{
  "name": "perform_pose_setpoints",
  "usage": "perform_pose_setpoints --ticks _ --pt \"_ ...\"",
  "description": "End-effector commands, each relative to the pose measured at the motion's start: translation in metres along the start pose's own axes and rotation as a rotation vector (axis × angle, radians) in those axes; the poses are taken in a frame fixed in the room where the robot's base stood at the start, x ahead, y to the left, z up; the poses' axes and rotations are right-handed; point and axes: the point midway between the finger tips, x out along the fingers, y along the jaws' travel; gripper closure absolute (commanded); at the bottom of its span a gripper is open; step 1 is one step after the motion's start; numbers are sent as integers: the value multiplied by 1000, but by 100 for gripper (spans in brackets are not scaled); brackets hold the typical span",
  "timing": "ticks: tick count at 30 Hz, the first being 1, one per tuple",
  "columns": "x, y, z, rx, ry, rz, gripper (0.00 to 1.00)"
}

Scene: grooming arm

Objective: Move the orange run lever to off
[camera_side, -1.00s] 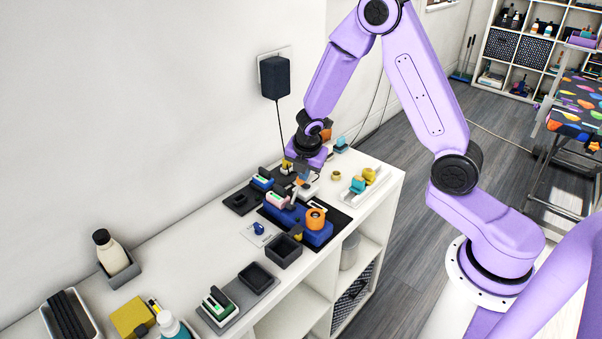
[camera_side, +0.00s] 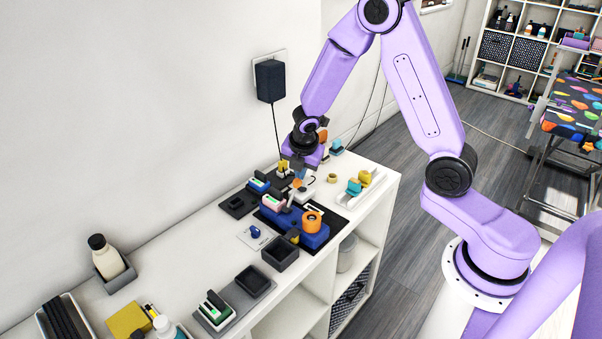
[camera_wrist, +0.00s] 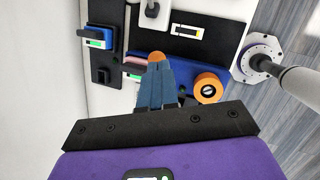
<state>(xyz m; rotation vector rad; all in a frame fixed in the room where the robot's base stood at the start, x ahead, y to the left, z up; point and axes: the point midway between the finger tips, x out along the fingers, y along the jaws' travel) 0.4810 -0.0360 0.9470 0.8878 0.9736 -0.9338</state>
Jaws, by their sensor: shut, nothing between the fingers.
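The blue machine (camera_side: 318,238) sits on a black mat on the white bench, with a large orange ring-shaped knob (camera_side: 312,220) on top. The run lever's small orange tip (camera_side: 297,184) shows just below my gripper (camera_side: 301,174) in the side view. In the wrist view the orange tip (camera_wrist: 158,56) is right at the ends of my blue-grey fingers (camera_wrist: 156,68), which are together and empty. I cannot tell whether they touch it. The fingers hide most of the lever's shaft. The orange ring knob (camera_wrist: 208,88) is to their right.
A black tray with a blue clipper-like item (camera_side: 258,185) lies left of the machine. A dark open box (camera_side: 280,254) stands in front. A white rack with a teal and a yellow item (camera_side: 355,187) is at the right.

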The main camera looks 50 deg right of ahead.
Motion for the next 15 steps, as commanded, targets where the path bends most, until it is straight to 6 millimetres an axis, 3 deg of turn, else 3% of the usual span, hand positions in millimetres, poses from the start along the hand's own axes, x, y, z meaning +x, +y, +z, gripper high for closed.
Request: perform_pose_setpoints --ticks 8,15 --pt "-6 1 -3 -1 0 1 100" --pt "-34 1 -28 -5 1 5 100"
